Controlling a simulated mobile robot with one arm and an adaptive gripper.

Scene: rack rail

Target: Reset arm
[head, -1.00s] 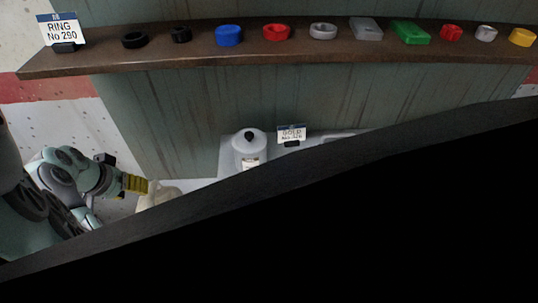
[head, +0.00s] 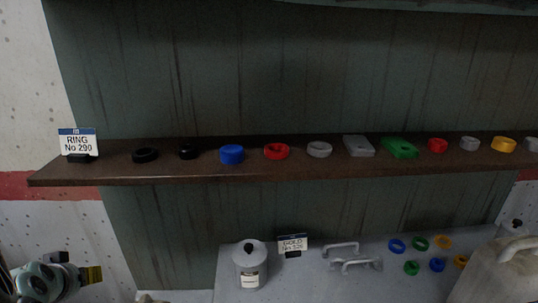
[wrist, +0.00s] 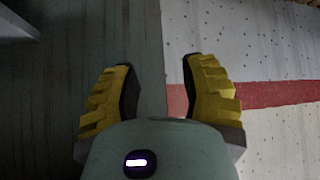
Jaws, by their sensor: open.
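My gripper (wrist: 158,92) is open in the wrist view, its two yellow ridged fingers wide apart with nothing between them. Behind them are the dark green panel and the white speckled wall with a red stripe. In the head view my gripper (head: 92,275) shows at the lower left as a small yellow piece at the end of my arm. It is below the shelf and left of the grey canister, apart from both. Most of my arm is outside the head view.
The brown shelf (head: 330,170) holds a RING sign (head: 77,142) and a row of coloured rings and blocks. Below stand a grey canister (head: 250,266), a GOLD sign (head: 292,244), handles (head: 355,263), several coloured rings (head: 420,243) and a beige container (head: 497,274).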

